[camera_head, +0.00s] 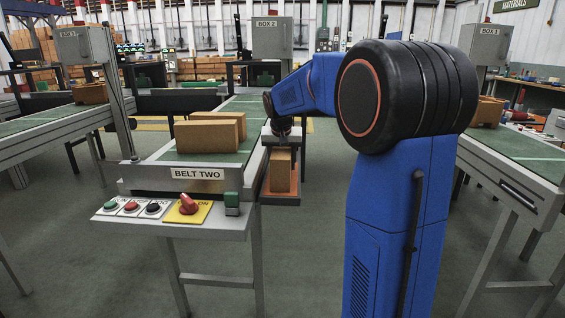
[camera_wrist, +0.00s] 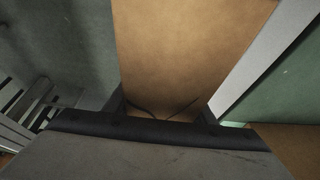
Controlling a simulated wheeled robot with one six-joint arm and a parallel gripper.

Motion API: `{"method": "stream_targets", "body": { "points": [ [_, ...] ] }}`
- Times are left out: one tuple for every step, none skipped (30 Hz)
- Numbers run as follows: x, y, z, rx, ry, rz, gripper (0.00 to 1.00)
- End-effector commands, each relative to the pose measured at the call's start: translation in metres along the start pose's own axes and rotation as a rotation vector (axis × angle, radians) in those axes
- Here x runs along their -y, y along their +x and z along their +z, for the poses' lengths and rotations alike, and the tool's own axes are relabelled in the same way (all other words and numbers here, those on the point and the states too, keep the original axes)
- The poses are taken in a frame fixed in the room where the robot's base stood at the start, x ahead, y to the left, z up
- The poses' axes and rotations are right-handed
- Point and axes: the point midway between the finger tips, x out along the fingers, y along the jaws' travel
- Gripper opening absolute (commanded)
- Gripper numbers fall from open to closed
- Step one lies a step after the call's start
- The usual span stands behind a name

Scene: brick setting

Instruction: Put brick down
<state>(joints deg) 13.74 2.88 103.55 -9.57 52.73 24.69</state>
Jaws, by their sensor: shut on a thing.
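My gripper (camera_head: 282,143) points down just off the right side of belt two and is shut on a tan brick (camera_head: 280,172). The held brick fills the upper middle of the wrist view (camera_wrist: 190,45), with a dark finger at each side of it (camera_wrist: 163,108). An orange-brown tray (camera_head: 280,200) lies below the brick at the belt's side. I cannot tell whether the brick touches it. Two other tan bricks (camera_head: 205,137) stand side by side on belt two (camera_head: 250,112).
A control panel (camera_head: 150,208) with buttons and a red knob (camera_head: 187,204) juts out at the belt's near end. Grey box 2 (camera_head: 272,38) stands at the far end. Other belts run at left (camera_head: 60,115) and right (camera_head: 520,150). Floor between them is open.

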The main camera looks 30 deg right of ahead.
Motion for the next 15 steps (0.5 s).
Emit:
{"method": "stream_targets", "body": {
  "points": [
    [0.0001, 0.0, -0.0004, -0.002, 0.0, -0.001, 0.0],
    [0.0, 0.0011, 0.0004, 0.0, 0.0, 0.0, 0.57],
    [0.0, 0.0009, 0.0004, 0.0, 0.0, 0.0, 0.67],
    [0.0, 0.0009, 0.0003, 0.0, 0.0, 0.0, 0.69],
    [0.0, 0.0009, 0.0003, 0.0, 0.0, 0.0, 0.69],
    [0.0, 0.0009, 0.0003, 0.0, 0.0, 0.0, 0.69],
    [0.0, 0.0009, 0.0003, 0.0, 0.0, 0.0, 0.69],
    [0.0, 0.0009, 0.0003, 0.0, 0.0, 0.0, 0.69],
    [0.0, 0.0008, 0.0003, 0.0, 0.0, 0.0, 0.69],
    [0.0, 0.0008, 0.0003, 0.0, 0.0, 0.0, 0.69],
    [0.0, 0.0008, 0.0003, 0.0, 0.0, 0.0, 0.69],
    [0.0, 0.0004, 0.0001, 0.0, 0.0, 0.0, 0.69],
    [0.0, -0.0002, -0.0002, 0.0, 0.0, 0.0, 0.69],
    [0.0, -0.0013, -0.0007, 0.0, 0.0, 0.0, 0.69],
    [0.0001, -0.0037, -0.001, -0.001, 0.0, 0.0, 0.69]
  ]
}}
